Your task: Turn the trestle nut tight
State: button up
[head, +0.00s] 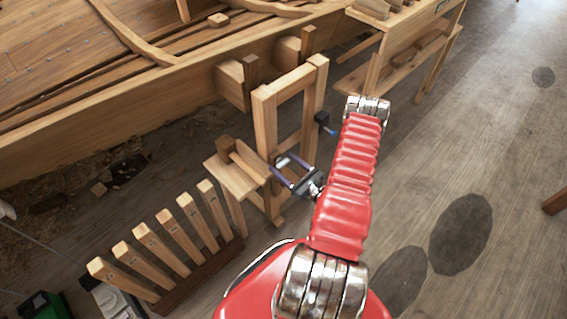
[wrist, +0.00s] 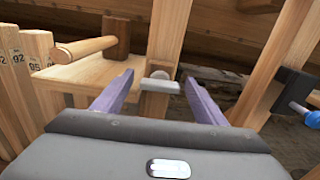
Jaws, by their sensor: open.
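The wooden trestle (head: 265,125) stands beside the hull, with upright posts and a low shelf. In the wrist view, a small pale grey nut with a flat crossbar (wrist: 160,85) sits on the trestle post (wrist: 166,45). The crossbar lies roughly level. My gripper (head: 277,163) is at the trestle's lower front. Its two purple fingers are spread, and in the wrist view my gripper (wrist: 160,78) has one finger on each side of the nut, with gaps to both. I cannot tell the depth between fingertips and nut.
A wooden mallet (wrist: 90,47) lies on the trestle shelf (wrist: 75,75). A black block with a blue knob (wrist: 305,112) is on the right post. A rack of numbered slats (head: 165,240) stands left of the trestle. A workbench (head: 405,45) is behind.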

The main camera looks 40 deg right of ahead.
jog(key=shift+w, duration=0.6)
jog(key=shift+c, duration=0.5)
jog(key=c, duration=0.9)
jog(key=shift+c, duration=0.2)
jog(key=shift+n, duration=1.2)
